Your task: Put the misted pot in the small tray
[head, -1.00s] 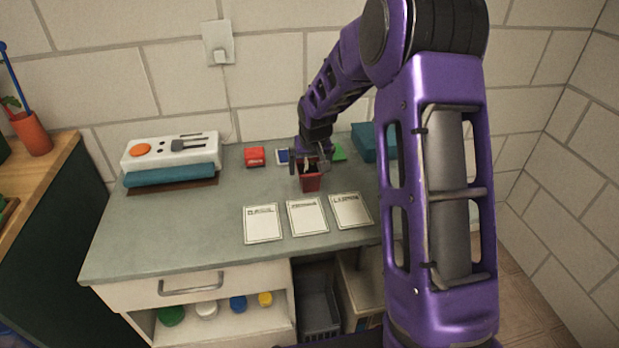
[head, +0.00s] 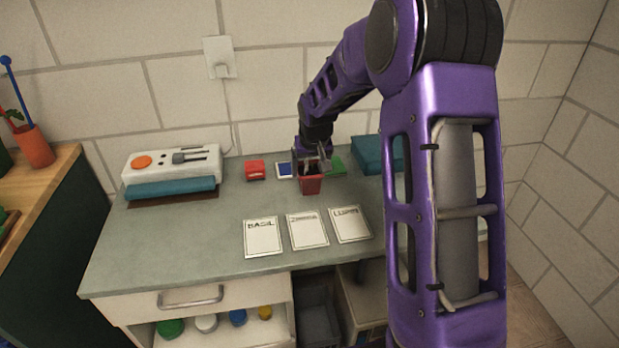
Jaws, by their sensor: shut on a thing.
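A red pot (head: 312,185) hangs in my gripper (head: 311,168) over the back middle of the grey-green counter, behind the middle card. The fingers are shut on the pot's upper part, and my wrist hides part of its top. Whether the pot's base touches the counter is hard to tell. Whether the pot is misted cannot be seen at this size. I cannot pick out a small tray for certain. A flat green thing (head: 338,166) lies just right of the pot, and a small blue-and-white thing (head: 285,171) lies just left of it.
Three white cards, including BASIL (head: 263,237) and LUPIN (head: 350,224), lie at the front. A red box (head: 255,171), a white device (head: 172,166) and a teal box (head: 366,153) stand at the back. A grey crate (head: 318,325) is below. The counter's left front is clear.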

